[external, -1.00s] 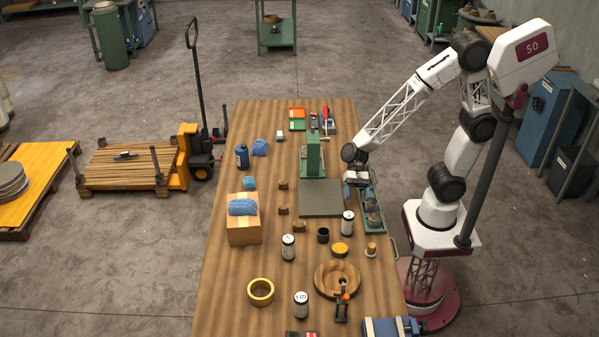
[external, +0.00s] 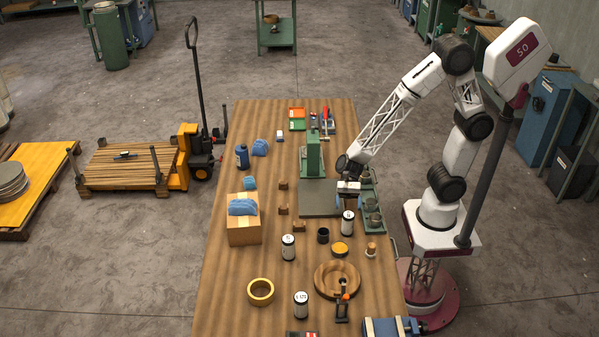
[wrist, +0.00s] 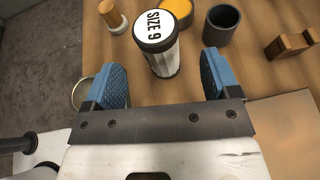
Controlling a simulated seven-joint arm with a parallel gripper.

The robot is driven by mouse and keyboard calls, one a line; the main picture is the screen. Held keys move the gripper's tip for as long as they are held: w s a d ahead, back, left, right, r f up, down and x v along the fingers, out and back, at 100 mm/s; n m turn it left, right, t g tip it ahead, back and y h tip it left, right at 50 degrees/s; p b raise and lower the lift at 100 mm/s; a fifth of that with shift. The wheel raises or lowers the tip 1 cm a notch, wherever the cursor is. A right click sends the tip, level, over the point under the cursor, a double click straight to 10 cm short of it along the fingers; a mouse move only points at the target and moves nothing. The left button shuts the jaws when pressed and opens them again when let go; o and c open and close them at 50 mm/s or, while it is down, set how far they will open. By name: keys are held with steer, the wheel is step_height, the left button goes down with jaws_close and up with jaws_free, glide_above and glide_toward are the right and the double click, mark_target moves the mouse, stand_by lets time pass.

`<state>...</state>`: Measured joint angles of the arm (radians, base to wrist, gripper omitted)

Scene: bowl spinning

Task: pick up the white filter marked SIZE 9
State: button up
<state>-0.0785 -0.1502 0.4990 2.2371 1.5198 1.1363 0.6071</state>
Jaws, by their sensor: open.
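The white filter marked SIZE 9 (wrist: 160,45) stands upright on the table, its label readable on the lid in the wrist view. In the external view this filter (external: 348,223) is just in front of my gripper (external: 348,200). My gripper, also in the wrist view (wrist: 167,80), is open with two blue textured pads. The filter shows between and a little beyond the pads, and nothing is held. Two similar white filters stand elsewhere, one left of it (external: 288,248) and one near the front (external: 301,304).
A black cup (wrist: 222,24), a yellow-topped tin (external: 340,249) and a wooden peg (external: 371,249) stand close to the filter. A wooden bowl (external: 323,282) lies in front.

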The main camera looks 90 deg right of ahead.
mark_target(348, 219)
steer(key=shift+a+f, duration=0.3)
steer(key=shift+a, duration=0.35)
steer(key=shift+x, duration=2.6)
steer(key=c, duration=1.1)
steer(key=shift+o, duration=0.2)
steer(key=shift+r, duration=5)
